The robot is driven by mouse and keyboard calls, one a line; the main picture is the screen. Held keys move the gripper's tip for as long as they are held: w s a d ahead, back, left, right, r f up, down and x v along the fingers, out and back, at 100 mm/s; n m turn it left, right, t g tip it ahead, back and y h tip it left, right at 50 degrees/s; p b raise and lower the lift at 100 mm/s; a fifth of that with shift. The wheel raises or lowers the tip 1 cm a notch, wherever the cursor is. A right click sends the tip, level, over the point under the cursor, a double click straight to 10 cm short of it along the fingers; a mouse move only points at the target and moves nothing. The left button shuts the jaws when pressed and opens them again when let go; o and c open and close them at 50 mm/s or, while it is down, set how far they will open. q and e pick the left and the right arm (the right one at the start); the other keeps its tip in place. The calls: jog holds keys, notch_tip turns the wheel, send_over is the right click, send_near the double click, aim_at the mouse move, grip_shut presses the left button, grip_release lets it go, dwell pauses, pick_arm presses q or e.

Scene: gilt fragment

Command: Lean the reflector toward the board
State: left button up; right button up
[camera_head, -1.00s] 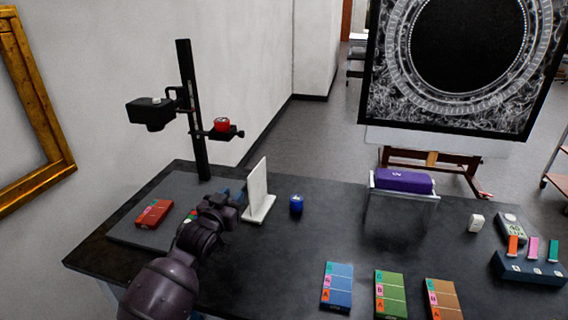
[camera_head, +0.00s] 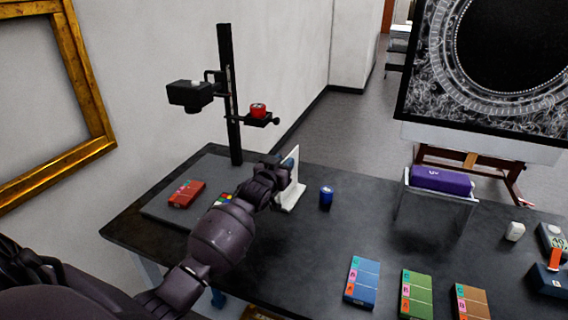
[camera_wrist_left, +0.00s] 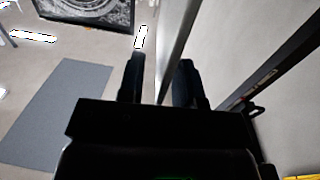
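The reflector is a thin white upright panel on a small white foot (camera_head: 291,196), standing on the dark table right of the grey board (camera_head: 165,208). My left gripper (camera_head: 284,166) is at the panel's left side and hides part of it. In the left wrist view the panel (camera_wrist_left: 178,45) runs between the two dark fingers of the gripper (camera_wrist_left: 160,78), seen nearly edge-on. A gap shows beside the left finger, so the gripper is open around the panel. Whether the right finger touches it, I cannot tell. My right gripper is not in view.
A black column (camera_head: 230,95) with a camera (camera_head: 190,95) and a red-topped arm (camera_head: 258,110) rises behind the board. A red box (camera_head: 186,194) and colour card (camera_head: 225,199) lie on the board. A blue jar (camera_head: 326,197) stands just right of the reflector.

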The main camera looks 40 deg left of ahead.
pick_arm(q)
jog(key=shift+w, duration=0.2)
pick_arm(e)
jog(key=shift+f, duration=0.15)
pick_arm(q)
grip_shut()
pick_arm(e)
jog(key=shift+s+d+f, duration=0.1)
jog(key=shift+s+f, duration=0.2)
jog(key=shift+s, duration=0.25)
pick_arm(q)
jog(key=shift+a, duration=0.1)
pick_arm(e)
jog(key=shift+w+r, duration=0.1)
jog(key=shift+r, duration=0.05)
pick_arm(q)
jog(key=a+n, duration=0.1)
jog(key=a+n+p, duration=0.1)
jog(key=a+n, duration=0.1)
jog(key=a+f+n, duration=0.1)
jog(key=a, duration=0.1)
jog(key=shift+s+a, duration=0.1)
jog(key=shift+s, duration=0.3)
grip_release()
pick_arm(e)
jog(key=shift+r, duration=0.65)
